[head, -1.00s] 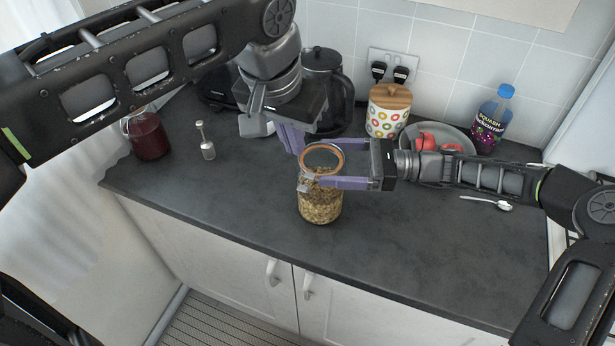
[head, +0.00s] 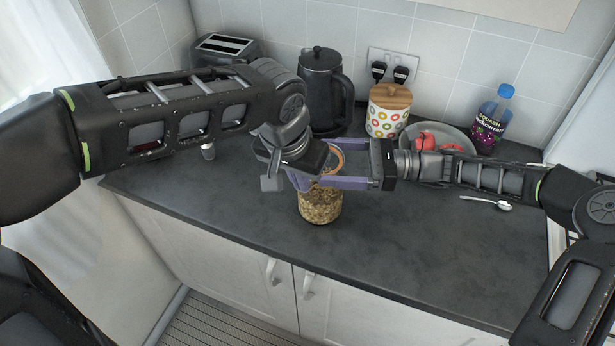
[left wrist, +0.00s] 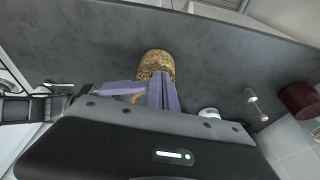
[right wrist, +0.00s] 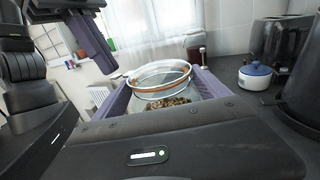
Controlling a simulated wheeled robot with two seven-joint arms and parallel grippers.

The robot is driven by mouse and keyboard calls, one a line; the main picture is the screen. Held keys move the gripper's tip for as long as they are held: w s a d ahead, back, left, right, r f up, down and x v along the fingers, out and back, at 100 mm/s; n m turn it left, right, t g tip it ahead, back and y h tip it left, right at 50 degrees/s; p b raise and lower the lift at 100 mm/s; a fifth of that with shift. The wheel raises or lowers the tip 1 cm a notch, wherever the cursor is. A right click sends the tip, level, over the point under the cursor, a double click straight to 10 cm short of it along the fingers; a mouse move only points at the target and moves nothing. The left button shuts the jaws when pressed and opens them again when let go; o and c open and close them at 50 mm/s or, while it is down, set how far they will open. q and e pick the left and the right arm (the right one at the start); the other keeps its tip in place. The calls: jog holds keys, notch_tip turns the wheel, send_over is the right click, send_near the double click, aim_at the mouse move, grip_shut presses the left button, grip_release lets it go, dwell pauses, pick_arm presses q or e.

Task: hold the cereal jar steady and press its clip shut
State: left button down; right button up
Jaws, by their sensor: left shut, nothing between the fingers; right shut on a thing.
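The glass cereal jar (head: 320,207) stands upright on the dark counter, with a glass lid and orange ring at its top (right wrist: 160,76). My right gripper (head: 326,166) is shut around the jar's upper part, one finger on each side. My left gripper (head: 300,183) is shut and empty, pointing down at the jar's left rim in the head view. Its closed fingers (left wrist: 163,92) overlap the jar's top in the left wrist view, and also show above the rim in the right wrist view (right wrist: 95,50). The clip is hidden behind the left gripper; I cannot tell whether they touch.
Behind stand a black kettle (head: 325,90), a toaster (head: 226,48), a spotted canister (head: 388,112), a plate (head: 462,140) and a squash bottle (head: 492,120). A spoon (head: 487,203) lies at right. A white pot with blue lid (right wrist: 255,76) stands nearby. The front counter is clear.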

pick_arm(q)
jog(key=shift+s+a+f, duration=0.2)
jog(key=shift+s+f, duration=0.35)
jog(key=shift+f, duration=0.05)
dwell(0.7)
notch_tip(320, 180, down, 6)
jog(key=s+t+h, duration=0.1)
jog(key=t, duration=0.3)
jog(key=shift+s+a+f+h, duration=0.15)
jog(key=shift+a+f+h, duration=0.05)
jog(key=shift+h, duration=0.1)
dwell(1.5)
jog(key=shift+r, duration=0.8)
jog(key=shift+r, duration=0.1)
